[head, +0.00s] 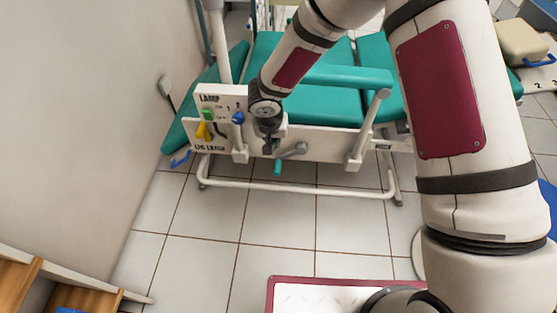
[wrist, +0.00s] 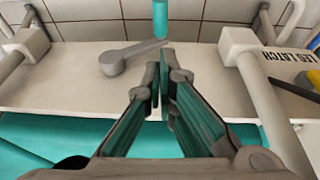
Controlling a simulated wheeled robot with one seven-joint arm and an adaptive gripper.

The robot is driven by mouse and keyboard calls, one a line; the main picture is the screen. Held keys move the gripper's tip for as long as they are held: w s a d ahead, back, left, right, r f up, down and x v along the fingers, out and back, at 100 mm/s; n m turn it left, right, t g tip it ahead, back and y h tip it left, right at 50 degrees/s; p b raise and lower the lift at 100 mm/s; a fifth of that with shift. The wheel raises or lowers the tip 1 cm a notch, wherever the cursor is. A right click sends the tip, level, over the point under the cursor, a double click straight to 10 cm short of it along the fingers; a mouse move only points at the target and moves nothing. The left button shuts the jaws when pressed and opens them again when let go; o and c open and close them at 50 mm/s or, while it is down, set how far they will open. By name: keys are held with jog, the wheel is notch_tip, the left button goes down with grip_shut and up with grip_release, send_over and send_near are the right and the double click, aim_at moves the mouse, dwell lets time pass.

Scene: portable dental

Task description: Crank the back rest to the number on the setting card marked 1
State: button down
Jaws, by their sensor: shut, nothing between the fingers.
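The crank is a grey lever (head: 290,150) on the white side rail of the teal chair (head: 330,105), with a teal handle (head: 277,166) hanging at its end. In the wrist view the grey lever (wrist: 128,57) lies just ahead of my fingertips, and its teal handle (wrist: 160,18) is at the top edge. My gripper (wrist: 159,82) is shut and empty, over the rail, apart from the handle. In the head view my gripper (head: 269,146) points down just left of the crank. I cannot make out a setting card marked 1.
Left of my gripper is a panel (head: 222,92) marked LAMP and LEG LATCH, with a green button, blue knob (head: 238,118) and yellow lever (head: 203,131). A white numbered board (head: 541,78) is at right. A maroon-rimmed surface (head: 271,296) is in front. Tiled floor between is clear.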

jog(key=b, duration=0.3)
send_near(280, 163)
jog(key=x, duration=0.5)
jog(key=shift+w+a, duration=0.15)
jog(key=shift+w, duration=0.2)
jog(key=shift+f, duration=0.5)
jog(key=shift+f, duration=0.1)
jog(key=shift+f+h+b, duration=0.4)
jog(key=shift+b, duration=0.7)
jog(key=shift+f+b, duration=0.2)
jog(key=shift+b, duration=0.8)
jog(key=shift+r, duration=0.1)
jog(key=v, duration=1.2)
